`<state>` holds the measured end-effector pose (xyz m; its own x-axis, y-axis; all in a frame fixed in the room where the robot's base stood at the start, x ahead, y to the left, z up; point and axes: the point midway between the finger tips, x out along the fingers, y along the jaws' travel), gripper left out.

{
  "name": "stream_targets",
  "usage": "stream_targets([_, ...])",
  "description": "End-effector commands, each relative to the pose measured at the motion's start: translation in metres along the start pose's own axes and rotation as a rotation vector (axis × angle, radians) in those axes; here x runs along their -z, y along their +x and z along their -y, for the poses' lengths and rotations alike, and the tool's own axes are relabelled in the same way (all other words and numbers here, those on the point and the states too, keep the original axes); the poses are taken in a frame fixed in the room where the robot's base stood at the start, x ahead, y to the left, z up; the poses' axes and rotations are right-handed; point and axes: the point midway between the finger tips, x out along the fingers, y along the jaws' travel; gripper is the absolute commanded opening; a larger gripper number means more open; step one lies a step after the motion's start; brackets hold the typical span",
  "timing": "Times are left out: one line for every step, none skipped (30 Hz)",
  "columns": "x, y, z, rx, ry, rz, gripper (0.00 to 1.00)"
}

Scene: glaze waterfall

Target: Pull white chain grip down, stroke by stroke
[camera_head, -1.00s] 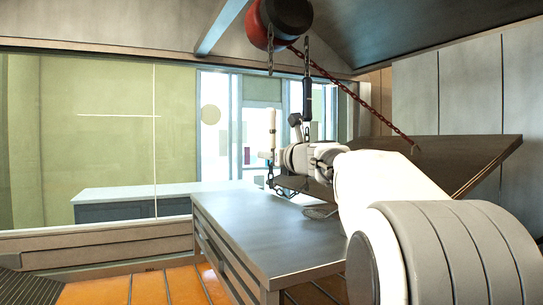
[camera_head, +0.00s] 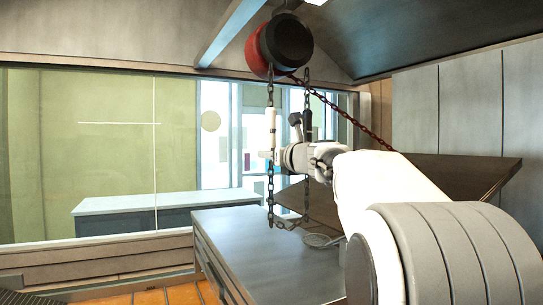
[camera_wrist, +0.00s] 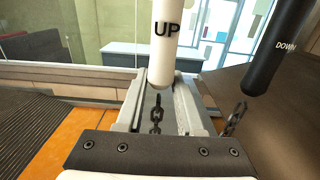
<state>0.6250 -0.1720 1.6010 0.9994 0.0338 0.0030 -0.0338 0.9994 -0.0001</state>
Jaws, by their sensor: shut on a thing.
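The white chain grip (camera_head: 270,122) hangs upright on a dark chain at my gripper in the head view. In the wrist view the white grip (camera_wrist: 176,42) is lettered UP, and its rounded lower end sits between my fingers. My gripper (camera_head: 268,153) is shut on the white grip near its lower end; its fingers also show in the wrist view (camera_wrist: 162,98). The contact itself is partly hidden. A black grip (camera_head: 307,120), lettered DOWN in the wrist view (camera_wrist: 277,45), hangs close by to the right, apart from my fingers.
A red and black hoist drum (camera_head: 281,46) hangs above, with a rusty chain (camera_head: 345,113) slanting right. The slack chain loop (camera_head: 284,224) hangs below my gripper. A grey counter (camera_head: 265,255) stands below, and a dark slanted board (camera_head: 465,178) lies to the right.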

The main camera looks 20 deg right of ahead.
Motion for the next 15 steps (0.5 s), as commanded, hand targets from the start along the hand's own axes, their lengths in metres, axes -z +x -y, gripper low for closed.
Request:
stream_targets([0.006, 0.001, -0.001, -0.002, 0.001, -0.002, 0.00])
stream_targets([0.009, 0.001, -0.001, -0.002, 0.001, -0.002, 0.00])
stream_targets([0.013, 0.001, -0.001, -0.002, 0.001, -0.003, 0.00])
stream_targets([0.017, 0.001, -0.001, -0.002, 0.001, -0.004, 0.00])
stream_targets([0.021, 0.001, -0.001, -0.003, 0.001, -0.005, 0.00])
stream_targets([0.026, 0.001, -0.001, -0.003, 0.001, -0.006, 0.00])
stream_targets([0.030, 0.001, -0.001, -0.003, 0.001, -0.006, 0.00])
stream_targets([0.033, 0.001, -0.001, -0.003, 0.001, -0.006, 0.00])
stream_targets([0.036, 0.001, -0.001, -0.003, 0.001, -0.005, 0.00])
stream_targets([0.039, 0.001, -0.001, -0.002, 0.001, -0.005, 0.00])
stream_targets([0.042, 0.001, -0.001, -0.002, 0.000, -0.005, 0.00])
stream_targets([0.045, 0.001, -0.001, -0.002, 0.000, -0.004, 0.00])
stream_targets([0.048, 0.001, -0.001, -0.002, 0.000, -0.004, 0.00])
stream_targets([0.051, 0.001, -0.001, -0.002, 0.000, -0.004, 0.00])
stream_targets([0.055, 0.001, -0.001, -0.002, 0.000, -0.003, 0.00])
